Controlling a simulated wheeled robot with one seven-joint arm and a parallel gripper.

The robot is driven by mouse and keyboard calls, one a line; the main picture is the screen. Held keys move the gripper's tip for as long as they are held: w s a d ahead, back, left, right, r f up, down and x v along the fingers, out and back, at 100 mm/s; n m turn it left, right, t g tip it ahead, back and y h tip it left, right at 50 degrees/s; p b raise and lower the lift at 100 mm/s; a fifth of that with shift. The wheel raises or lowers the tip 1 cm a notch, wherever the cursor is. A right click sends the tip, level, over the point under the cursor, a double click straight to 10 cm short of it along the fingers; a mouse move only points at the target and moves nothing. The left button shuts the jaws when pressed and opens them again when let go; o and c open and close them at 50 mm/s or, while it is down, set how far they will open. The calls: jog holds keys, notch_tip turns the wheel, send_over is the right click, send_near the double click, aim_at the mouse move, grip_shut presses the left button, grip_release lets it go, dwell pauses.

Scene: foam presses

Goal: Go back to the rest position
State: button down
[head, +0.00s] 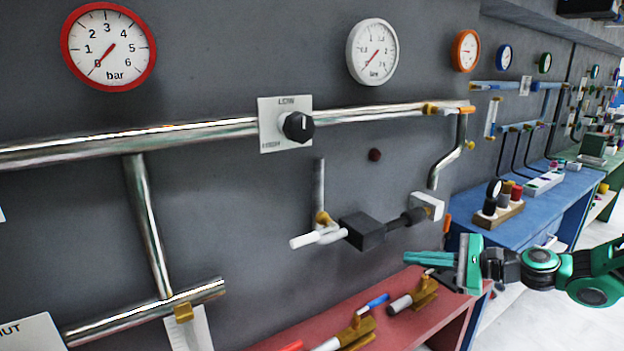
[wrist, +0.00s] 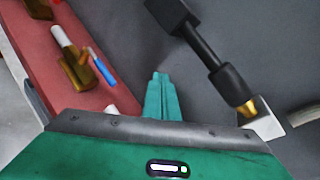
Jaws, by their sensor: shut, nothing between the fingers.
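My gripper (head: 408,258) is at the right of the head view, at the end of my green and black arm, pointing left. Its fingers are together with nothing between them. It is above the red bench (head: 437,307) and lower than the black block (head: 363,231) on the wall. In the wrist view my gripper's closed fingertips (wrist: 160,76) lie against the grey wall, apart from the black rod (wrist: 205,52) beside them. No rest position is marked in either view.
Brass-coloured parts (head: 424,293) and a blue pen-like piece (head: 374,303) lie on the red bench. A steel pipe (head: 210,132) runs along the grey wall with a black knob (head: 297,127). A blue bench (head: 548,208) stands behind my arm. Floor shows at lower right.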

jog(key=s+d+f+n+g+h, duration=0.2)
jog(key=s+f+n+g+h, duration=0.15)
jog(key=s+f, duration=0.2)
jog(key=s+d+f+n+g+h, duration=0.3)
jog(key=s+f+n+h, duration=0.1)
jog(key=s, duration=0.3)
jog(key=s+d+r+n+h, duration=0.1)
jog(key=s+d+r, duration=0.2)
jog(key=s, duration=0.4)
jog(key=s+d+r+n+g+h, duration=0.1)
jog(key=s+d+r+h, duration=0.1)
jog(key=s, duration=0.6)
jog(key=s+d+r+n+h, duration=0.2)
jog(key=s+d+r, duration=0.2)
jog(key=s+r, duration=0.2)
jog(key=shift+s+d+g, duration=0.35)
jog(key=shift+s+d, duration=0.05)
jog(key=shift+s, duration=0.35)
jog(key=shift+r, duration=0.1)
